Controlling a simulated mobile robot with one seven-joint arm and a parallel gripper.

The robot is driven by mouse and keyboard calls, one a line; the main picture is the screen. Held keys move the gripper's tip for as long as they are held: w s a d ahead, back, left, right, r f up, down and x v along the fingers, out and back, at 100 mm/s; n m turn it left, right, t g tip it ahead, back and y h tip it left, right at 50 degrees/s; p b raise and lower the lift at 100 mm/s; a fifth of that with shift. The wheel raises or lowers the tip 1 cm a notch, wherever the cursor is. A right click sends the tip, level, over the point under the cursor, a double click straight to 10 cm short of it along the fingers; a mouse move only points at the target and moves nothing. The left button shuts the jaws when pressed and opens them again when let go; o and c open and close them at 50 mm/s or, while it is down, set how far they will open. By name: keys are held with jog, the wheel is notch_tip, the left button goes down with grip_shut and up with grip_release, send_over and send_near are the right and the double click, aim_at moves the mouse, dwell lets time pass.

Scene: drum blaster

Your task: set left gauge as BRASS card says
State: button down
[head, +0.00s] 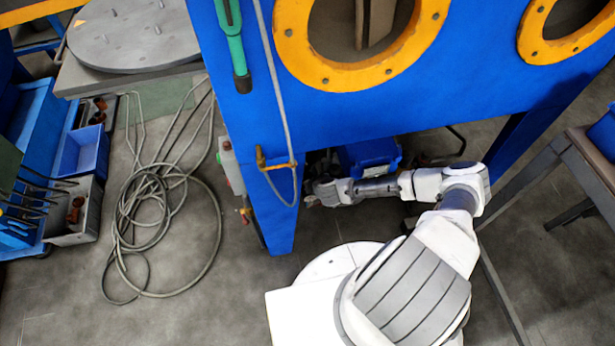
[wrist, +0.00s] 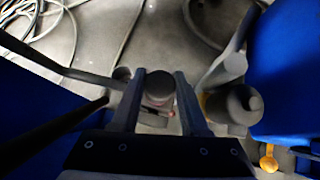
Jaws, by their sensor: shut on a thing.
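My gripper (head: 318,192) reaches in under the blue cabinet (head: 330,120), close behind its front leg. In the wrist view my gripper's two dark fingers (wrist: 160,98) are shut on a round grey-brown knob (wrist: 160,86) between them. A paler body with a small red mark shows just below the knob, and the fingers hide part of it. I cannot make out a gauge face, a pointer or the BRASS card in either view.
Grey cylindrical fittings (wrist: 234,102) and a yellow knob (wrist: 268,160) stand right of my fingers. Dark bars (wrist: 60,130) cross at left. A brass valve (head: 268,162) sits on the cabinet leg. Coiled hose (head: 165,200) lies on the floor at left.

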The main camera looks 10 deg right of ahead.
jog(key=n+y+b, duration=0.1)
jog(key=n+y, duration=0.1)
jog(key=shift+d+f+n+g, duration=0.1)
jog(key=shift+n+g, duration=0.2)
jog(key=shift+n, duration=0.1)
jog(key=shift+n+g+y+b, duration=0.3)
jog(key=shift+n+y+b, duration=0.35)
jog(key=shift+n, duration=0.15)
jog(key=shift+c, duration=2.1)
grip_release()
